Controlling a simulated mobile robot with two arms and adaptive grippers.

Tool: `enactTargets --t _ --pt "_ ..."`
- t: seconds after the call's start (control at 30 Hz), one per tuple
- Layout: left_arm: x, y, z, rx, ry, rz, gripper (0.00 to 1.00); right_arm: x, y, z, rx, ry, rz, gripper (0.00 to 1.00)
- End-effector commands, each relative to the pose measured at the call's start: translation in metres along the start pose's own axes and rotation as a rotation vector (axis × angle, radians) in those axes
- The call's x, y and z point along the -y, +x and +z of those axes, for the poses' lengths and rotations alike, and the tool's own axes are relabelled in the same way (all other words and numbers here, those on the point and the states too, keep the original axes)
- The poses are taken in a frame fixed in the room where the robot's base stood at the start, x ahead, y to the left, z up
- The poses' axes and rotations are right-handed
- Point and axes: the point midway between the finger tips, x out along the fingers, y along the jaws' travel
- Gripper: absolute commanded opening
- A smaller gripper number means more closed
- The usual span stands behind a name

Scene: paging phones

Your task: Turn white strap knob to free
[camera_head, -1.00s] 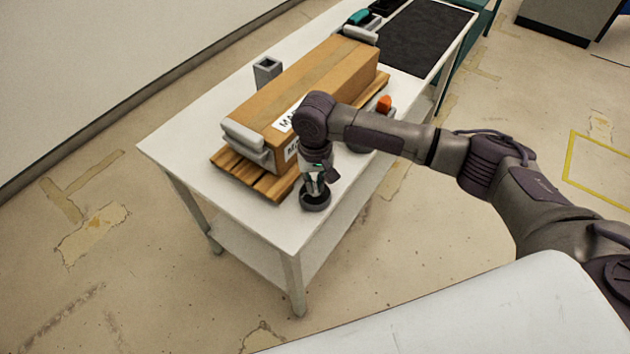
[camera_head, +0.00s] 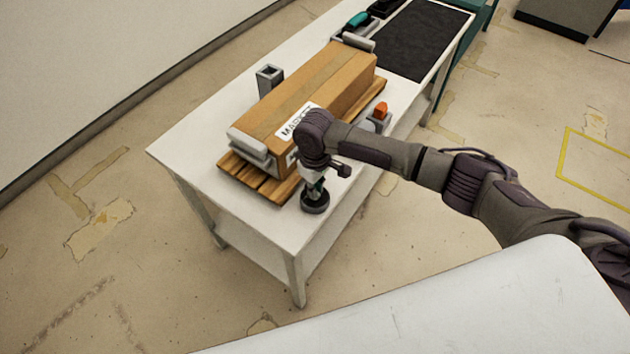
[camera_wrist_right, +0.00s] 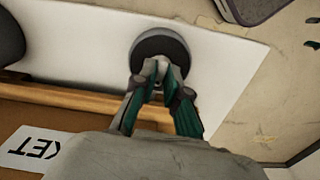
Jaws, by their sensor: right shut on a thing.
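The knob (camera_head: 315,204) is a dark round disc at the near right corner of the white table, beside the pallet. It also shows in the wrist view (camera_wrist_right: 160,40), with a light grip piece at its middle. My right gripper (camera_head: 315,190) comes down on it from above. In the wrist view its fingertips (camera_wrist_right: 158,72) are closed around the light grip piece, which they partly cover. I cannot read any marking on the knob. My left gripper is not in view.
A long cardboard box (camera_head: 320,90) with a label lies on a wooden pallet (camera_head: 262,182) close beside the knob. A grey square post (camera_head: 270,78) stands behind it. An orange part (camera_head: 380,109) sits right of the box. A black mat (camera_head: 425,38) covers the table's far end.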

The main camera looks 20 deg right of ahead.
Motion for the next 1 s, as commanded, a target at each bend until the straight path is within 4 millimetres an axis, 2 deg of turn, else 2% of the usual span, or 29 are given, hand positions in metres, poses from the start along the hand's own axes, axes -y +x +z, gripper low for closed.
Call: enactTargets --t 0.03,0.4,0.7,1.0 --pt "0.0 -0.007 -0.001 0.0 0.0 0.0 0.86 0.0 -0.004 -0.001 -0.002 -0.043 0.0 0.0" --pt "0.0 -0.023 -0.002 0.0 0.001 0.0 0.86 0.0 -0.003 -0.001 -0.003 -0.396 0.002 0.0" --pt "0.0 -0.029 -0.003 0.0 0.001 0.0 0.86 -0.001 -0.002 -0.002 -0.005 -0.655 0.002 0.0" --pt "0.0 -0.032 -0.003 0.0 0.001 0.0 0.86 -0.001 -0.002 -0.002 -0.005 -0.83 0.003 0.0"
